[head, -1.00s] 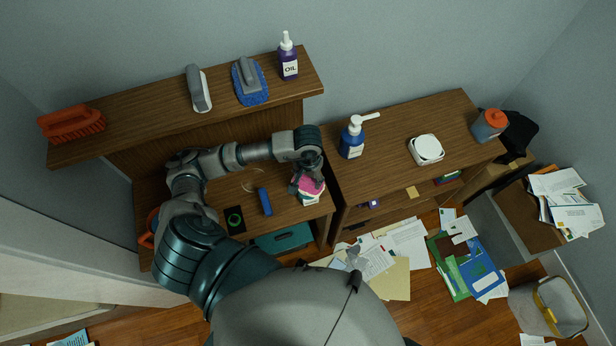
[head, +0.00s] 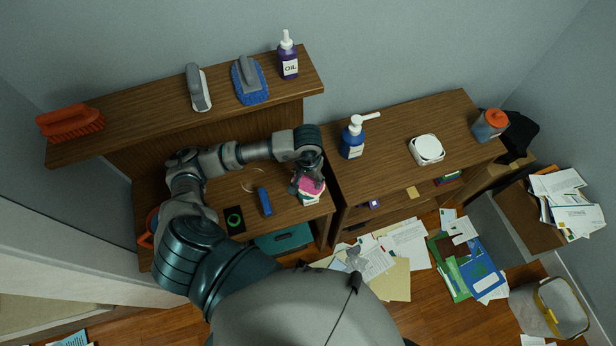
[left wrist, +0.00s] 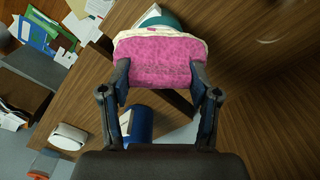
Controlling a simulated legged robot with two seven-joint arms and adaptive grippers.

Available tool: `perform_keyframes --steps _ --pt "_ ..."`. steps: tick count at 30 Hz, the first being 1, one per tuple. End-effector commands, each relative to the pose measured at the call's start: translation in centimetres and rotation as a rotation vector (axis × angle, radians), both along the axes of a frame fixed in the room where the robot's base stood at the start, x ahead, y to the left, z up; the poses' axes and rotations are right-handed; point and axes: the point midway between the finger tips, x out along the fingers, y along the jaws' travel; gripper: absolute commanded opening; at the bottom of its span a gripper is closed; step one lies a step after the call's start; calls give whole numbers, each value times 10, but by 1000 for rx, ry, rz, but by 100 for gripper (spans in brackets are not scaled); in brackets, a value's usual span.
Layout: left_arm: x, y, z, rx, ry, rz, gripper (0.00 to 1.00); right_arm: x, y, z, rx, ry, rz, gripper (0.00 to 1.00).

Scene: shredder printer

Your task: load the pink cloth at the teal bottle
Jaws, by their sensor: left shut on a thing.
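In the left wrist view the pink cloth (left wrist: 160,60) has a pale edge and sits between the fingertips. My left gripper (head: 308,174) is shut on it, seen from above and partly hidden by its own wrist. A bottle with a white pump (head: 352,140), which looks blue, stands on the right desk's left end. It also shows as a blue cylinder (left wrist: 138,125) in the left wrist view. My right gripper is out of view.
A shelf (head: 150,122) above the desk holds brushes and a purple oil bottle (head: 288,60). A white round-cornered box (head: 427,149) and an orange-lidded jar (head: 490,125) stand on the right desk. A blue stick (head: 265,201) lies left of the cloth. Papers cover the floor.

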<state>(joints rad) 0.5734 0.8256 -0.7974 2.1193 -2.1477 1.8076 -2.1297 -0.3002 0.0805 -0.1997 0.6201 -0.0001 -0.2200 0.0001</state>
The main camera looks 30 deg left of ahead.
Motion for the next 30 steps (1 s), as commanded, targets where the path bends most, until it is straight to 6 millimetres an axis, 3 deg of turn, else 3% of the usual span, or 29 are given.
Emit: perform_keyframes --steps 10,30 --pt "-2 0 0 1 6 -1 34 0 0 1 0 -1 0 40" --pt "-1 0 61 1 0 -1 34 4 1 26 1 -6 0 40"
